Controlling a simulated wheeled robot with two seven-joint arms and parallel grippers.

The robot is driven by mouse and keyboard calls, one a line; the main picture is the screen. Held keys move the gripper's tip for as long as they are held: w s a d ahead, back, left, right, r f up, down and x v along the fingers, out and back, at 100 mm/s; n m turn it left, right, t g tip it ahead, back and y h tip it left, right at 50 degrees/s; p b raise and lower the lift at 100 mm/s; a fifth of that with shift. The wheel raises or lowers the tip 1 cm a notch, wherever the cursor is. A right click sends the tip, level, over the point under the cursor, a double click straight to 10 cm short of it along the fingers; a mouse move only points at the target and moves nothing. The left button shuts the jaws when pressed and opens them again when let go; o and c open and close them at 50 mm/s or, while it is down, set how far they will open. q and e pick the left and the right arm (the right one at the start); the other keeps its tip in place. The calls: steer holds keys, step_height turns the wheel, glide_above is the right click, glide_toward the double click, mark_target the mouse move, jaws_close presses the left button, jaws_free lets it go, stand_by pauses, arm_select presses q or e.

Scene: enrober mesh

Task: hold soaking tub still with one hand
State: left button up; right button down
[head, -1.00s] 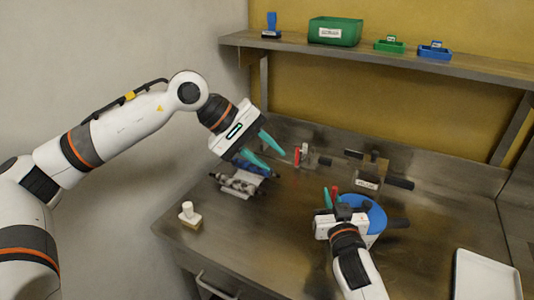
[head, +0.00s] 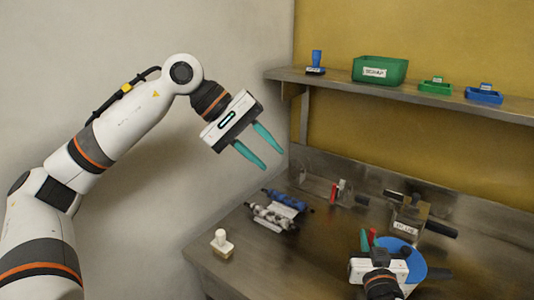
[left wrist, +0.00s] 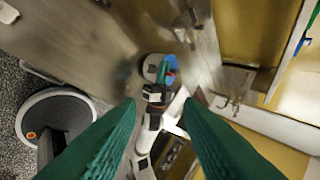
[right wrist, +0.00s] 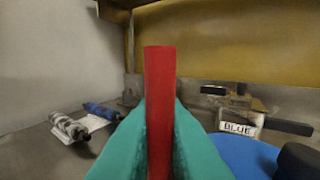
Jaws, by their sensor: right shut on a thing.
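A blue round tub (head: 412,257) stands on the steel table at lower right in the head view, partly hidden by my right gripper. Its blue rim also shows in the right wrist view (right wrist: 245,155). My right gripper (head: 369,239) is at the tub's left side, its teal fingers shut on an upright red bar (right wrist: 159,100). I cannot tell whether that bar is part of the tub. My left gripper (head: 273,159) is open and empty, in the air above the table's left part, well away from the tub.
Blue and grey rollers (head: 275,213) on a white rest and a white-topped stamp-like block (head: 222,244) are at left. A metal holder (head: 408,220) labelled BLUE stands behind the tub. A shelf (head: 430,97) at the back carries a green bin (head: 380,70) and small trays.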

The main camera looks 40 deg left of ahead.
arm_select(q)
jaws_close()
steer(key=w+d+f+m+g+y, duration=0.2)
steer(key=w+d+f, duration=0.25)
steer(key=d, duration=0.45)
steer(key=w+d+f+m+g+y, duration=0.25)
steer(key=d+f, duration=0.25)
steer(key=d, duration=0.4)
steer(key=d+m+t+y, duration=0.3)
steer(key=d+t+y, duration=0.2)
steer(key=d+y, duration=0.65)
steer(key=w+f+h, duration=0.1)
steer(key=f, duration=0.2)
steer(key=w+a+f+h, duration=0.1)
steer(key=w+f, duration=0.1)
steer(key=f, duration=0.1)
steer(key=w+a+f, duration=0.1)
steer(key=f, duration=0.1)
steer(key=shift+w+a+f+h, duration=0.1)
steer(key=shift+w+f+h, duration=0.1)
steer(key=shift+f+h, duration=0.2)
steer(key=shift+a+r, duration=0.1)
steer(key=shift+a, duration=1.85)
